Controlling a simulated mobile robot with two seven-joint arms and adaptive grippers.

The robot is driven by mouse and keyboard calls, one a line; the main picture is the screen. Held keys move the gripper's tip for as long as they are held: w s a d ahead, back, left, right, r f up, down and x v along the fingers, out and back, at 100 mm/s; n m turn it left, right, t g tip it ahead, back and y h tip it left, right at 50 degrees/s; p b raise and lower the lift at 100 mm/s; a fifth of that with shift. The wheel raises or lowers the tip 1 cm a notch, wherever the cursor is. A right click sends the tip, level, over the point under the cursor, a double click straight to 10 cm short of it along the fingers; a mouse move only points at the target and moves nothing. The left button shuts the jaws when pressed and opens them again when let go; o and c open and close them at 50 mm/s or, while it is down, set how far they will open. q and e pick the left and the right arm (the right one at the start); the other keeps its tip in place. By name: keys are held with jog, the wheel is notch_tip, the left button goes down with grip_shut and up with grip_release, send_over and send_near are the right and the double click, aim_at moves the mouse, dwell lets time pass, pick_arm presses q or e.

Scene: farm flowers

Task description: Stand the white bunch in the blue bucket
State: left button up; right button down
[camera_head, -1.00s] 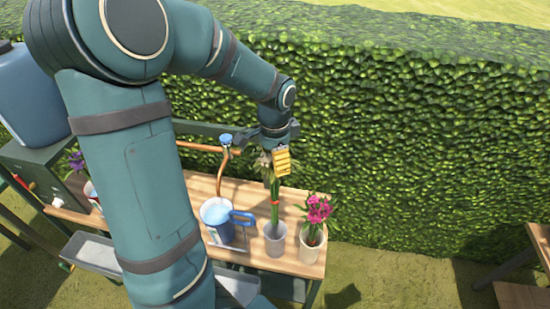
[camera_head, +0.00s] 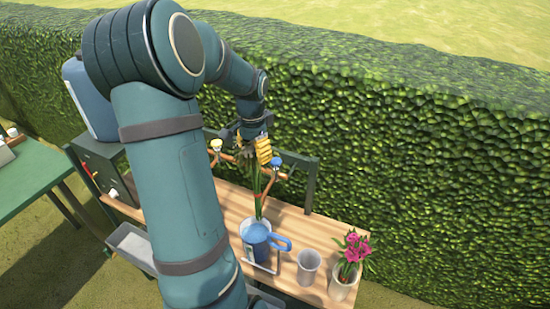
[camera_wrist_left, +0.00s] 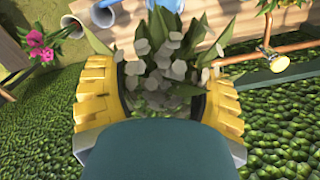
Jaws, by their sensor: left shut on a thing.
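My left gripper (camera_head: 263,151) is shut on the white bunch (camera_head: 258,183), holding it upright by its upper part, with yellow fingers on either side. Green stems with a red band hang below. In the left wrist view the whitish blooms and green leaves (camera_wrist_left: 165,65) fill the space between the fingers. My right gripper is not in view.
An empty grey pot (camera_head: 308,268) and a white pot (camera_head: 343,287) with pink flowers (camera_head: 354,247) stand to the right. A copper pipe with taps (camera_head: 277,161) runs behind the table, before the hedge. A green table (camera_head: 35,182) is at far left.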

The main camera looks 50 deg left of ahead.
aim_at(250, 166)
pick_arm(q)
jog(key=shift+s+a+r, duration=0.25)
jog(key=shift+s+a, duration=0.25)
jog(key=shift+a, duration=0.2)
jog(key=shift+f, duration=1.65)
jog(key=shift+f+b, duration=1)
jog(key=shift+f, duration=0.55)
notch_tip(250, 166, down, 16)
jog(key=b, duration=1.1)
jog(key=shift+f, duration=0.1)
